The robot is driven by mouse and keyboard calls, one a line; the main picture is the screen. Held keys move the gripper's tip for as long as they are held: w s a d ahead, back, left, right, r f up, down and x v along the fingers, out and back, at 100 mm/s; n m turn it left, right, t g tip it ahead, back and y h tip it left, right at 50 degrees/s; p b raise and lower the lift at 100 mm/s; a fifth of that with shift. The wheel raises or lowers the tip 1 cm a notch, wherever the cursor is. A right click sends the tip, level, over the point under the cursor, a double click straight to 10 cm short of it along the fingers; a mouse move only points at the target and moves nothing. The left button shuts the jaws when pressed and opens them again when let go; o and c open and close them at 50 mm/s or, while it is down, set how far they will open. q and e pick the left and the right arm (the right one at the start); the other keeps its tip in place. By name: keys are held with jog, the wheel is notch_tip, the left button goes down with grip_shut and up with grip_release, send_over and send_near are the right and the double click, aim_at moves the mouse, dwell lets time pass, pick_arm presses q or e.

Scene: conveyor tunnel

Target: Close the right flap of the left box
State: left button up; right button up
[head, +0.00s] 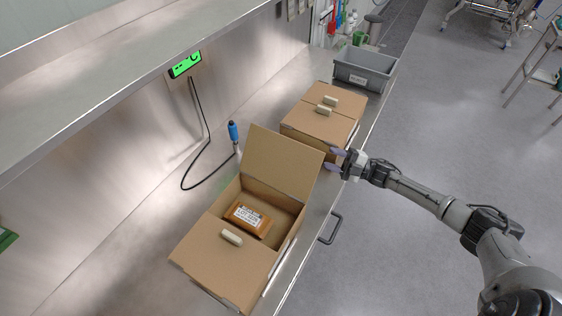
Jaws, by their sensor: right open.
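The left box (190,257) is the nearer cardboard box on the metal bench. Its near flap (222,262) lies shut and carries a pale handle (231,237). Its other flap, the right flap (280,162), stands up and open, tilted away over the far side. A brown labelled package (247,219) lies inside the box, partly under the shut flap. My right gripper (335,160) is open, with purple fingertips just beyond the right edge of the raised flap. I cannot tell whether it touches the flap. My left gripper is out of view.
A second box (310,122) with both flaps shut and two pale handles stands behind the raised flap. A grey bin (362,72) is farther back. A blue-handled tool (233,132) on a black cable is by the wall. Open floor lies right of the bench.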

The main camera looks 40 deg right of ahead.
aim_at(292, 147)
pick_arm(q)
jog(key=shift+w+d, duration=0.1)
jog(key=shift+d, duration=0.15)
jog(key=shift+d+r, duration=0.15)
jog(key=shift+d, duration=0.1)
pick_arm(e)
jog(key=p+x, duration=0.1)
jog(key=x, duration=1)
jog(key=shift+w+a+p, duration=0.2)
jog(key=shift+w+p, duration=0.05)
jog(key=shift+p, duration=0.1)
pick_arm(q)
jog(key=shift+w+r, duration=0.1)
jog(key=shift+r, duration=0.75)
pick_arm(e)
jog(key=shift+x, duration=0.9)
jog(key=shift+s, duration=0.1)
jog(key=c, duration=0.6)
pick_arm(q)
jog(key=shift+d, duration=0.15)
pick_arm(e)
grip_shut()
